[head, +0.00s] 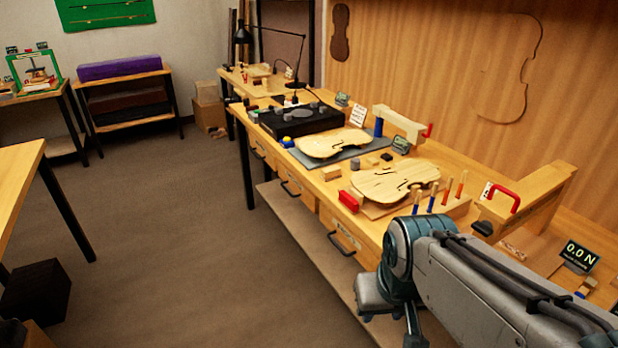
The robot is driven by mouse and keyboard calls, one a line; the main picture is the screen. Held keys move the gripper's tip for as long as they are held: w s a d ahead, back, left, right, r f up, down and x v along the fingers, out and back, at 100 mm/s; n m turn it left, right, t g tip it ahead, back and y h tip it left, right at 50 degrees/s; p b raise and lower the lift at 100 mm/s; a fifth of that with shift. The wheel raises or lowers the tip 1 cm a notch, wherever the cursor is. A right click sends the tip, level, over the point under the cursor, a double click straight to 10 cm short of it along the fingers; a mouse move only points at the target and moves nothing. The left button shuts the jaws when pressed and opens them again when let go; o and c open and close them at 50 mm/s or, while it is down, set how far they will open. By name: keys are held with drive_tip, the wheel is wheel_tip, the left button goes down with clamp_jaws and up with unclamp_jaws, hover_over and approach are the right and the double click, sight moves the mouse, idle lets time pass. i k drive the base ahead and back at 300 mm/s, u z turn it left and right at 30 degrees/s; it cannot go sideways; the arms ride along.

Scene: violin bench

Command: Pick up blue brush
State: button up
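Several thin upright tools stand in a wooden rack (457,208) on the bench, just beyond my arm. Two at the left have blue lower parts, a nearer-left blue tool (416,203) and another blue tool (431,203); those to the right look orange. They are too small to tell whether either blue one is the blue brush. A short blue cylinder (379,127) stands farther back on the bench. My arm comes in from the lower right, with its teal joint in front of the bench edge. My gripper's fingers do not show.
The floor (190,250) left is open.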

sight(587, 285)
drive_tip(key=u, duration=0.45)
drive_tip(key=k, duration=0.9)
drive_tip(key=z, duration=1)
drive_tip(key=i, duration=1)
drive_tip(key=z, duration=0.1)
drive_tip(key=k, duration=0.35)
drive_tip(key=u, duration=0.4)
drive_tip(key=i, duration=0.2)
drive_tip(key=z, duration=1.9)
